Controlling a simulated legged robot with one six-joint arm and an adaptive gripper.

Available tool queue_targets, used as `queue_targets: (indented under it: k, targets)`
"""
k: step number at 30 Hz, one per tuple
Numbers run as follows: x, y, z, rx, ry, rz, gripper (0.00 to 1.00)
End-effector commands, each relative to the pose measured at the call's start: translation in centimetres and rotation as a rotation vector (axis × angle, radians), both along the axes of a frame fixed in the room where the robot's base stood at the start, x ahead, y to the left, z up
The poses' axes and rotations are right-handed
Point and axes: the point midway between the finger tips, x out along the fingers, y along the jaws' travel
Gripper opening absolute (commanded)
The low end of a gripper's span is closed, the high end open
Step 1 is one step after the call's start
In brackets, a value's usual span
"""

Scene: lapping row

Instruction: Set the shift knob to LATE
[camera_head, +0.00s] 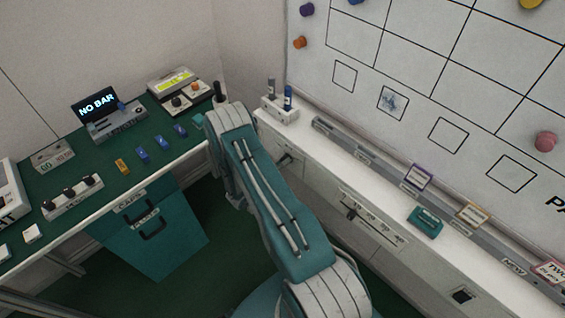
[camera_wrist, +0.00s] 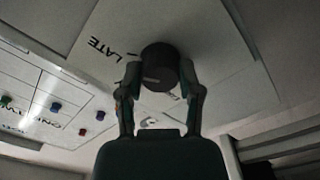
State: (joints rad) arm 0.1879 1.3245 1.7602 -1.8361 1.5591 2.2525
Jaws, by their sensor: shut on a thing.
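In the wrist view the shift knob (camera_wrist: 160,66) is a dark round knob on a pale plate (camera_wrist: 215,30). The word LATE (camera_wrist: 112,47) is printed on the plate, to the left of the knob. Another marking below the knob is mostly covered. My gripper (camera_wrist: 159,78) has a finger on each side of the knob and is shut on it. A faint pale mark shows on the knob, but I cannot tell which way the knob points. In the head view my arm hides the knob and most of the gripper.
A green-topped bench (camera_head: 150,148) at left carries a NO BAR display (camera_head: 97,107), a box with a yellow-green screen (camera_head: 174,80) and several coloured blocks. At right, a white ledge (camera_head: 330,147) under the whiteboard (camera_head: 390,50) holds bottles and a teal item (camera_head: 425,222).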

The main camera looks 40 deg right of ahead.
Motion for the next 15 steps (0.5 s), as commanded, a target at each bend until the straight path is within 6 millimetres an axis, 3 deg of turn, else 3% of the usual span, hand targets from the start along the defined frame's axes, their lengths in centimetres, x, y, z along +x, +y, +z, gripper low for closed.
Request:
queue_targets:
  k: [1, 3, 15]
  targets:
    - [-0.25, 0.03, -0.46, 0.011, 0.008, -0.001, 0.55]
    - [-0.21, 0.03, -0.40, 0.009, 0.007, -0.001, 0.81]
    - [-0.07, 0.18, -0.12, 0.004, 0.002, 0.001, 0.81]
